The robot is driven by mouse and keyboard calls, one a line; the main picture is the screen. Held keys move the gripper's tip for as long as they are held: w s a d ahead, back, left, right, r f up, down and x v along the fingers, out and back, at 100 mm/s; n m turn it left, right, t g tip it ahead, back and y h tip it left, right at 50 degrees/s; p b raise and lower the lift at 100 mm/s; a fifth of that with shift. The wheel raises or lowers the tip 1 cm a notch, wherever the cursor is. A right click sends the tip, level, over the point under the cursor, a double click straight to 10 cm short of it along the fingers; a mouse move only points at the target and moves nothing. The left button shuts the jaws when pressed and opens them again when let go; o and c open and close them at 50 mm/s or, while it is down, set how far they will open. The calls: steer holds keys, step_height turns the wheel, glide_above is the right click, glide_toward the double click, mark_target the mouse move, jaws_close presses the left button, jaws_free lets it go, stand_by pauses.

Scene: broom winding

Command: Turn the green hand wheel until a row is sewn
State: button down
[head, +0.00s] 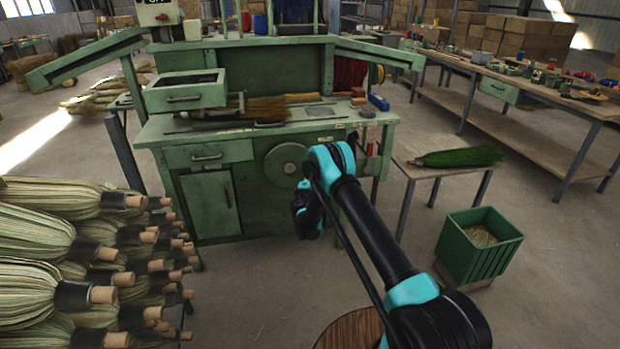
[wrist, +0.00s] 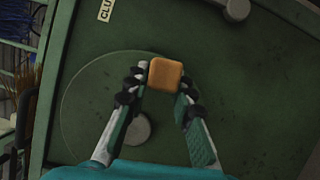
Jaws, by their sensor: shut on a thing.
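The green hand wheel (head: 275,161) is a round disc on the front of the green workbench (head: 240,200). In the wrist view the wheel (wrist: 92,110) fills the middle, with a grey hub (wrist: 138,130) below and left of the handle. An orange-tan, square-looking handle (wrist: 165,74) stands near the wheel's upper right edge. My gripper (wrist: 163,88) is shut on this handle, one finger on each side. In the head view my arm covers the wheel's right side, and the fingers and handle cannot be made out.
Bundled brooms (head: 60,250) are stacked at the left. A side table (head: 400,160) with a green-bristled broom (head: 460,157) and a green crate (head: 478,250) stand at the right. A broom with tan bristles (head: 270,108) lies on the workbench. A round wooden top (head: 350,330) is at the bottom.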

stand_by(0.4)
steer(key=c, duration=1.3)
jaws_free()
steer(key=shift+s+a+f, duration=0.1)
steer(key=shift+s+a, duration=0.1)
steer(key=shift+s, duration=1.7)
steer(key=shift+s+a+f, duration=0.1)
steer(key=shift+s+a, duration=0.1)
steer(key=shift+s, duration=1.65)
steer(key=shift+r, duration=0.1)
